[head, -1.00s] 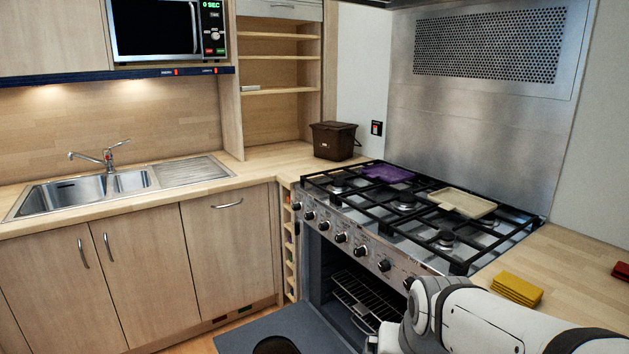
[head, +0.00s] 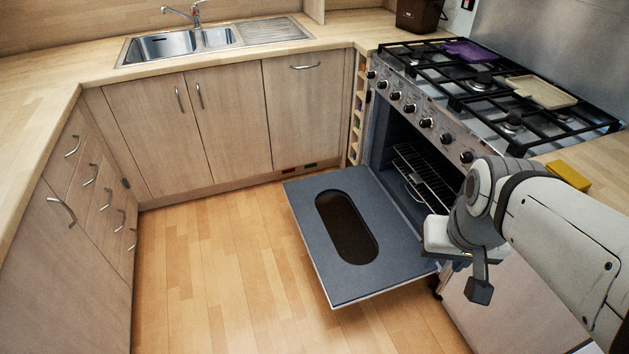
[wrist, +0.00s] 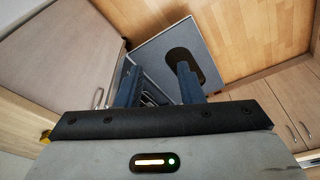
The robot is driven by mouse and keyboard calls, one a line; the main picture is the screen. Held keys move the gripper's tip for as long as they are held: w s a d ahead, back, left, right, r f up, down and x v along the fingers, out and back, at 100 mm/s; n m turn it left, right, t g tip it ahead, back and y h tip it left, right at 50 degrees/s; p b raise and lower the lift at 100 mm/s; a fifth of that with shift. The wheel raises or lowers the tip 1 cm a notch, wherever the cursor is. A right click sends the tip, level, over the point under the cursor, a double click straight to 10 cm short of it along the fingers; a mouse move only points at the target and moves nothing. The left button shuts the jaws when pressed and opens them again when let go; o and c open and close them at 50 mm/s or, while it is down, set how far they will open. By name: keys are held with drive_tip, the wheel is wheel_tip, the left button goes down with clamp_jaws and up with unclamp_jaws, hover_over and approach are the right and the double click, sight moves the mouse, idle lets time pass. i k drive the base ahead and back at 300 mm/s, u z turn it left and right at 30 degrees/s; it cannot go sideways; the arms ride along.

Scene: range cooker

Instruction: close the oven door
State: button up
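The oven door (head: 302,215) is a blue-grey panel with a dark oval window (head: 345,228). It is folded down, roughly level, in front of the oven opening (head: 396,135). A wire rack (head: 425,178) shows inside the oven. My gripper (head: 478,278) is beside the door's right end, in front of the cooker, with its fingers partly hidden. In the wrist view the door (wrist: 158,45) lies beyond my gripper (wrist: 157,78). The two fingers are spread apart with nothing held between them. I cannot tell whether they touch the door.
The cooker top carries a purple item (head: 468,52) and a cream tray (head: 540,92). A yellow item (head: 568,175) lies on the right worktop. Cabinets (head: 165,120) and drawers (head: 90,185) line the back and left. The wooden floor (head: 215,270) left of the door is clear.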

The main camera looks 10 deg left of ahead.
sight(398, 262)
drive_tip(key=u, duration=0.35)
drive_tip(key=k, duration=1)
drive_tip(key=u, duration=0.95)
drive_tip(key=i, duration=2.5)
drive_tip(key=z, duration=0.15)
